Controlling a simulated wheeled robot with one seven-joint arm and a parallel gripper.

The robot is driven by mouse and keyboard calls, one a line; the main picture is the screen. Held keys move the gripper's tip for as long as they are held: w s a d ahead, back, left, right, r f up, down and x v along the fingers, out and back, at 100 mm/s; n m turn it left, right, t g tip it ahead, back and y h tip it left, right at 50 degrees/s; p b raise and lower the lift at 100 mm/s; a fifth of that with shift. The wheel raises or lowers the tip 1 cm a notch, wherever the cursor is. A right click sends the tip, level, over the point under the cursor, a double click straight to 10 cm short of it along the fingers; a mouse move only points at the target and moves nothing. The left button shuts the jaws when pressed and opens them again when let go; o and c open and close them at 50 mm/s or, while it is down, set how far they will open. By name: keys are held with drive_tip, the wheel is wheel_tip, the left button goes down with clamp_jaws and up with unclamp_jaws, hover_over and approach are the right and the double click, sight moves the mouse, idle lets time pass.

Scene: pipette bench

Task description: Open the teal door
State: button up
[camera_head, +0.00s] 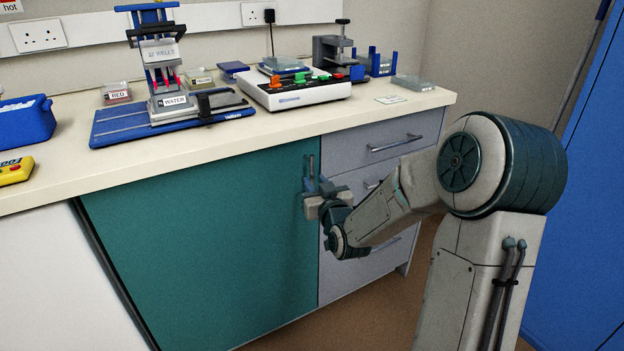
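The teal door (200,235) fills the cabinet front under the bench, left of the grey drawers. It looks shut, with its right edge up against the drawer unit. A small upright metal handle (309,163) is near its top right corner. My gripper (310,188) is at this handle, reaching in from the right, with its fingers around or right beside the handle's lower part. The fingers are small and overlap the handle, so I cannot tell whether they are closed on it.
The grey drawers (352,157) with bar handles are right of the door, partly behind my arm. A white panel (60,285) is left of it. Bench equipment, including a white device (296,92), stands above. A blue surface (585,220) rises at the far right. Brown floor shows below.

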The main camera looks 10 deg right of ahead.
sight(313, 179)
drive_tip(key=shift+w+a, duration=0.2)
drive_tip(key=shift+w, duration=1.45)
clamp_jaws()
drive_tip(key=shift+s, duration=0.15)
